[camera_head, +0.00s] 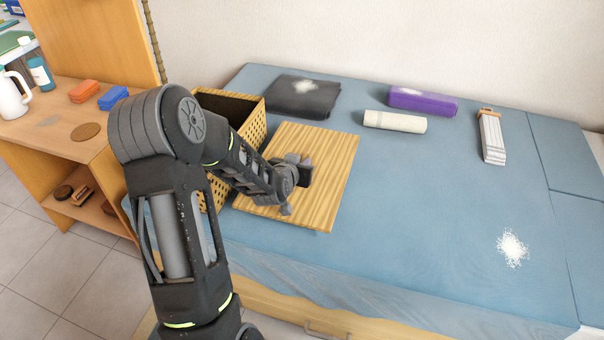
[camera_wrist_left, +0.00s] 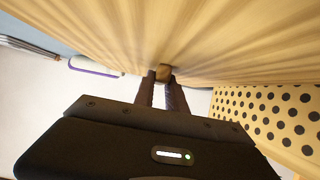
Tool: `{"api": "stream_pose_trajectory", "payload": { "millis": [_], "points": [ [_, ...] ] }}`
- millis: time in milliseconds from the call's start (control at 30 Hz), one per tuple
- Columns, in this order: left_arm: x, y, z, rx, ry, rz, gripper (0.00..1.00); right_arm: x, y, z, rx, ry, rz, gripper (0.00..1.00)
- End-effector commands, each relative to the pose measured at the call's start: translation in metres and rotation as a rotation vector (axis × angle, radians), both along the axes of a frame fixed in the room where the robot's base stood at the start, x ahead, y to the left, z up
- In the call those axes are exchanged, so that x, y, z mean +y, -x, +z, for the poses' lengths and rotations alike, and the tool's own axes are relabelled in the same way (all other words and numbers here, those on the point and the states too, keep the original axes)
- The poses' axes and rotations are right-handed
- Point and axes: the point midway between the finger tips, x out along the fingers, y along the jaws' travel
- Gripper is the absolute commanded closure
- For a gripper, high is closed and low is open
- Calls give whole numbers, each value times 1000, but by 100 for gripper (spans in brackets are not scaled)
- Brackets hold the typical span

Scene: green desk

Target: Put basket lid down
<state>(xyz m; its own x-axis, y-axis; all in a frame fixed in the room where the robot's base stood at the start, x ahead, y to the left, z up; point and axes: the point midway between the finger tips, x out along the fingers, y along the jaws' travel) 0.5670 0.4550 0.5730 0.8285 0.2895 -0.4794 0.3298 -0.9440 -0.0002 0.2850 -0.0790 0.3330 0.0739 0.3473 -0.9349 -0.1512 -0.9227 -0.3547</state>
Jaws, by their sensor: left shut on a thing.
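The basket lid (camera_head: 335,160) is a square, light-wood striped board beside the basket, over the blue desk top. I cannot tell whether it touches the desk. My left gripper (camera_head: 304,173) is shut on the lid's small knob, which the arm hides in the head view. In the left wrist view the fingers (camera_wrist_left: 163,84) close on the knob (camera_wrist_left: 164,73), and the lid (camera_wrist_left: 215,35) spans the upper part. The basket (camera_head: 257,127) is open, yellow and perforated, left of the lid and partly behind my arm. Its dotted wall shows in the wrist view (camera_wrist_left: 265,112). My right gripper is not in view.
A dark folded cloth (camera_head: 302,97), a cream roll (camera_head: 395,121), a purple block (camera_head: 423,101) and a white bundle (camera_head: 491,138) lie toward the back. White powder (camera_head: 512,248) is at the right. The desk's front middle and right are mostly clear. A wooden shelf (camera_head: 60,125) stands left.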

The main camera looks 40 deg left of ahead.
Motion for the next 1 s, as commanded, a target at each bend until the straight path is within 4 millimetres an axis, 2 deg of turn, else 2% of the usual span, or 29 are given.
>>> {"api": "stream_pose_trajectory", "payload": {
  "millis": [100, 367, 767, 800, 1000],
  "points": [
    [0, 0, -4, 0, 0, 0, 100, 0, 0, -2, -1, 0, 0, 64],
    [0, 0, -37, 0, 0, 0, 100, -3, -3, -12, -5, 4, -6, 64],
    [0, 0, -41, -1, -1, -1, 100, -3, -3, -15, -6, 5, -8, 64],
    [0, 0, -41, 0, 0, -1, 83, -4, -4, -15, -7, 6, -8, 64],
    [0, 0, -40, 1, 1, -1, 67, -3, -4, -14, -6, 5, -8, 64]
  ]
}}
